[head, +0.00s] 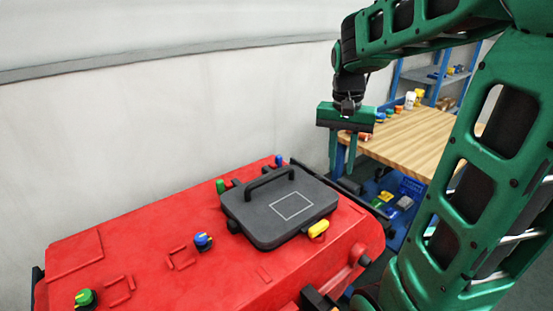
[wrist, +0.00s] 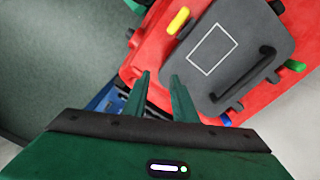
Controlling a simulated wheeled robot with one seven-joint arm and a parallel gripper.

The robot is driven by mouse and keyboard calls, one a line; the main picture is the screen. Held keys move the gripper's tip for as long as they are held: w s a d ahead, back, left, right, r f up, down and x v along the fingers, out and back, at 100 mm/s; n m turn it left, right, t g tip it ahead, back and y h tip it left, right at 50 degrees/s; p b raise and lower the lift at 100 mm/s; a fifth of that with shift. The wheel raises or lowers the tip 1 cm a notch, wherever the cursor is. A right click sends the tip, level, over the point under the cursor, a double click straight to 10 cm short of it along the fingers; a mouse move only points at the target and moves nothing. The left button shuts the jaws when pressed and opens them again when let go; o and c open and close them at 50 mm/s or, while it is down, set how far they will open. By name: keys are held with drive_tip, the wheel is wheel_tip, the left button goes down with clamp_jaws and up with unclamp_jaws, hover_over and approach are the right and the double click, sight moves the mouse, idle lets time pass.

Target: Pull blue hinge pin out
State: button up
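The blue hinge pin (head: 279,160) is a small blue piece at the back edge of the dark grey lid (head: 262,222), on the red tank (head: 150,245). In the wrist view the blue pin (wrist: 226,119) shows just past the lid's lower edge, right of the fingers. A green pin (head: 220,186) sits at the lid's other hinge corner. My gripper (head: 342,172) hangs fingers down, right of and above the lid. In the wrist view its two fingertips (wrist: 159,78) are apart with nothing between them. It is not touching the pin.
A yellow latch (head: 318,228) is on the lid's front edge. A blue knob (head: 203,241) and a green knob (head: 85,298) stand on the tank. A wooden workbench (head: 410,140) with small items is behind my gripper. A pale wall runs behind the tank.

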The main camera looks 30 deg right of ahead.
drive_tip(key=w+m, duration=0.3)
drive_tip(key=w, duration=1.1)
drive_tip(key=m, duration=0.3)
approach(279, 155)
drive_tip(key=shift+s+d+f+y, duration=0.1)
drive_tip(key=shift+s+f+y, duration=0.05)
drive_tip(key=shift+f+y, duration=0.15)
wheel_tip(279, 155, down, 10)
drive_tip(key=shift+r, duration=0.1)
clamp_jaws()
